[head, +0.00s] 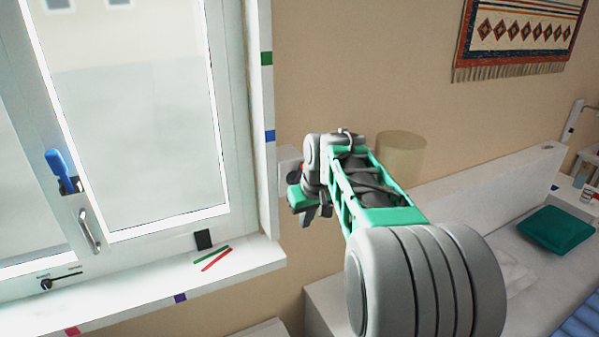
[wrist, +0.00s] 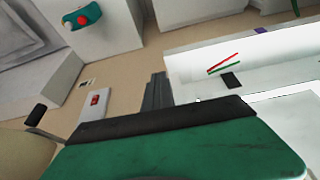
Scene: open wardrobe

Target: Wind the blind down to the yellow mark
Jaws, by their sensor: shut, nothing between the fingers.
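My gripper (head: 306,217) is shut and empty, in front of the wall just right of the window (head: 140,110). In the wrist view its dark fingers (wrist: 156,92) point toward the wall beside the sill. No blind edge and no yellow mark can be made out. A green mark (head: 266,58) and a blue mark (head: 269,136) show on the window's right side. A white wall plate with a red switch (wrist: 96,101) lies left of the fingers.
A beige cylinder (head: 403,152) stands behind my arm. A teal cushion (head: 555,230) is at right.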

